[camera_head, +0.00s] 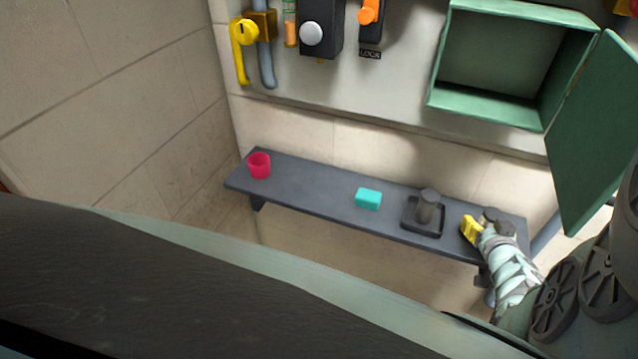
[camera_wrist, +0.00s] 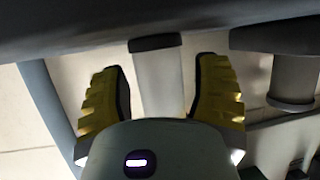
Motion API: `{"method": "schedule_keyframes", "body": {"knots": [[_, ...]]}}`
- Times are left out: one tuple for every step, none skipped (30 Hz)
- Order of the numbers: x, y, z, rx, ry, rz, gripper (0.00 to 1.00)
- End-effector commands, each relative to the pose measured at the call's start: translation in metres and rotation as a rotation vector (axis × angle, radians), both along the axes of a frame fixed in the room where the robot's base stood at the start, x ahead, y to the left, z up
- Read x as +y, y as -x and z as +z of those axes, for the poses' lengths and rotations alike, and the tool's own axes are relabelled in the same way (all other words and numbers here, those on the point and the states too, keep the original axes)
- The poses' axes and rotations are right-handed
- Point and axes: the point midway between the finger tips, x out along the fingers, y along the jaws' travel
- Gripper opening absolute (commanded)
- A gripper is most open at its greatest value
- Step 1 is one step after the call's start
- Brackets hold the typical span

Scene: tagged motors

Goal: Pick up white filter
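In the wrist view, which looks upside down, a pale whitish upright block (camera_wrist: 157,80) with a dark base stands against the dark shelf. It looks like the white filter. My gripper (camera_wrist: 158,62) has its yellow fingers apart, one on each side of the block in the picture, with a narrow gap showing. I cannot tell how deep the block sits between them. In the head view my gripper (camera_head: 470,230) is at the right end of the dark shelf (camera_head: 310,186). The filter cannot be made out there; my gripper and arm hide that area.
A dark cylinder on a square tray (camera_head: 428,208) stands just left of my gripper. A green box (camera_head: 510,55) with an open door (camera_head: 595,135) is above right.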

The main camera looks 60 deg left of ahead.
Motion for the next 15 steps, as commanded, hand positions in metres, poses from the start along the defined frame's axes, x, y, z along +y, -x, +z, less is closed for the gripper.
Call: {"method": "schedule_keyframes", "body": {"knots": [[-0.0001,0.0,0.0,0.0,0.0,0.0,0.56],[-0.0001,-0.0001,0.0,0.0,0.0,0.0,0.53],[-0.0001,-0.0001,0.0,0.0,0.0,0.0,0.49],[-0.0001,0.0,0.0,0.0,0.0,0.0,0.46],[-0.0001,-0.0001,0.0,0.0,0.0,0.0,0.42],[0.0,0.0,0.0,0.0,0.0,0.0,0.38],[0.0,0.0,0.0,0.0,0.0,0.0,0.35],[0.0001,0.0,0.0001,0.0,0.0,0.0,0.32],[0.0001,0.0,0.0001,0.0,0.0,0.0,0.28],[0.0001,0.0,0.0001,0.0,0.0,0.0,0.25],[0.0002,0.0001,0.0001,0.0,0.0,0.0,0.22],[0.0002,0.0,0.0001,0.0,0.0,0.0,0.18],[0.0002,0.0001,0.0,0.0,0.0,0.0,0.14],[0.0001,0.0001,0.0,0.0,0.0,0.0,0.11],[0.0002,0.0002,0.0,0.0,0.0,0.0,0.07]]}}
